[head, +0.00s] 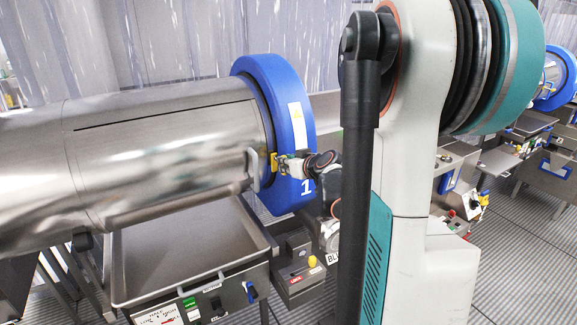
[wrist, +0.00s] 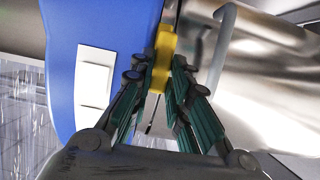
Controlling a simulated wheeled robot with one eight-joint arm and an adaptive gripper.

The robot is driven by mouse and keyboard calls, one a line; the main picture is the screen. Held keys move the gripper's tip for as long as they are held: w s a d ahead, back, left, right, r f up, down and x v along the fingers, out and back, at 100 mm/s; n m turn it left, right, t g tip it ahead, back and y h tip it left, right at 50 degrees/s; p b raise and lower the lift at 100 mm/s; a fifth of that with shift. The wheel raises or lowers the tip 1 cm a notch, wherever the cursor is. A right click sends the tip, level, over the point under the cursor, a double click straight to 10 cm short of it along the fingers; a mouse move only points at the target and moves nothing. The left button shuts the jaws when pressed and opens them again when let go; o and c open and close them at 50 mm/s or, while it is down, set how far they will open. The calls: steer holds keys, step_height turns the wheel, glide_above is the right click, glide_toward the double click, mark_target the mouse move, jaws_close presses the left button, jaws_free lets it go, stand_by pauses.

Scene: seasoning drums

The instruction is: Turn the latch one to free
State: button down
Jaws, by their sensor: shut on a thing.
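The yellow latch (head: 273,164) sits at the edge where the steel drum (head: 170,150) meets its blue end ring (head: 306,130). The ring carries a white "1" low on its side. In the wrist view the latch (wrist: 163,48) stands upright in the picture, beside the blue ring (wrist: 100,30). My gripper (wrist: 166,72) is shut on the latch's lower part, with one finger on each side. In the head view my gripper (head: 284,165) is small and reaches the latch from the right. The fingertips' contact is partly hidden there.
A curved metal handle (wrist: 222,45) stands close to the right of my fingers, on the drum. Below the drum are a steel tray (head: 180,262) and a control box (head: 298,268). More machines with blue rings (head: 560,82) stand at the far right.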

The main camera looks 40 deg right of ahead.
steer(key=c, duration=1.5)
jaws_free()
steer(key=v, duration=0.7)
steer(key=shift+s+r, duration=0.15)
steer(key=shift+s, duration=0.05)
